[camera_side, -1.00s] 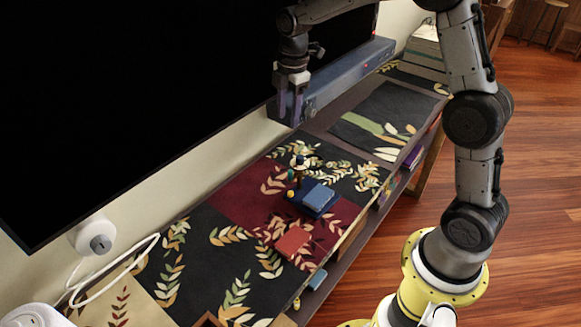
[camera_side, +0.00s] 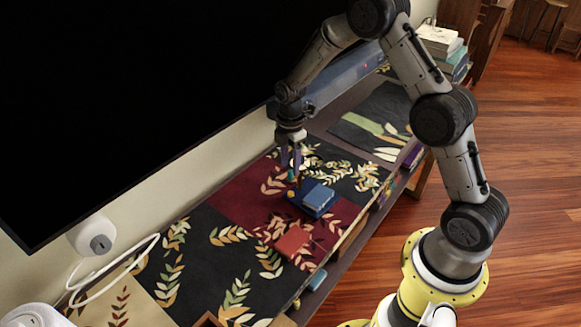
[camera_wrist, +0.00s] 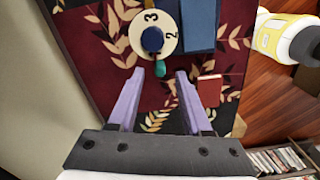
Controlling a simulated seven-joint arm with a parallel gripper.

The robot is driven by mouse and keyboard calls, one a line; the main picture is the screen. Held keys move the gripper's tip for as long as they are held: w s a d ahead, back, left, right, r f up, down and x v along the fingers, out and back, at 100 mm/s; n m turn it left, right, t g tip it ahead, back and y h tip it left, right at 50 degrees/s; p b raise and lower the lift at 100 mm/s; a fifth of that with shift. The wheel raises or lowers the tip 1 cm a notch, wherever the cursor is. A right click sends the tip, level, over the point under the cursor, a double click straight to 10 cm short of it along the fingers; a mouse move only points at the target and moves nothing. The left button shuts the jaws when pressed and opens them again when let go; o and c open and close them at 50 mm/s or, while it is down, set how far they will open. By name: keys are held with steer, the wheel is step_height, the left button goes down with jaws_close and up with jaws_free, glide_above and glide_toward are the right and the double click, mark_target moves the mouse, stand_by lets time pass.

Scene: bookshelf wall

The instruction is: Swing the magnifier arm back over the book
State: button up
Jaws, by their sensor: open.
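A round cream dial (camera_wrist: 154,30) with the numbers 1, 2 and 3 and a blue knob (camera_wrist: 152,39) at its middle shows in the wrist view. A teal handle (camera_wrist: 160,68) sticks out from its near edge by the 1. I cannot make out a lens. A blue book (camera_side: 318,198) lies to the right of this stand; it also shows in the wrist view (camera_wrist: 199,25). My gripper (camera_wrist: 160,75) is open, its purple fingers pointing down, with the teal handle between the fingertips. In the side view, my gripper (camera_side: 290,170) hides much of the stand.
A red book (camera_side: 292,241) lies nearer on the patterned shelf top (camera_side: 215,265). A large black screen (camera_side: 130,90) stands along the left, close to my arm. A grey-blue bar (camera_side: 345,90) lies behind my gripper. Books (camera_side: 440,42) are stacked at the far end.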

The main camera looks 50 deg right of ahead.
steer(key=shift+f, duration=0.95)
jaws_close()
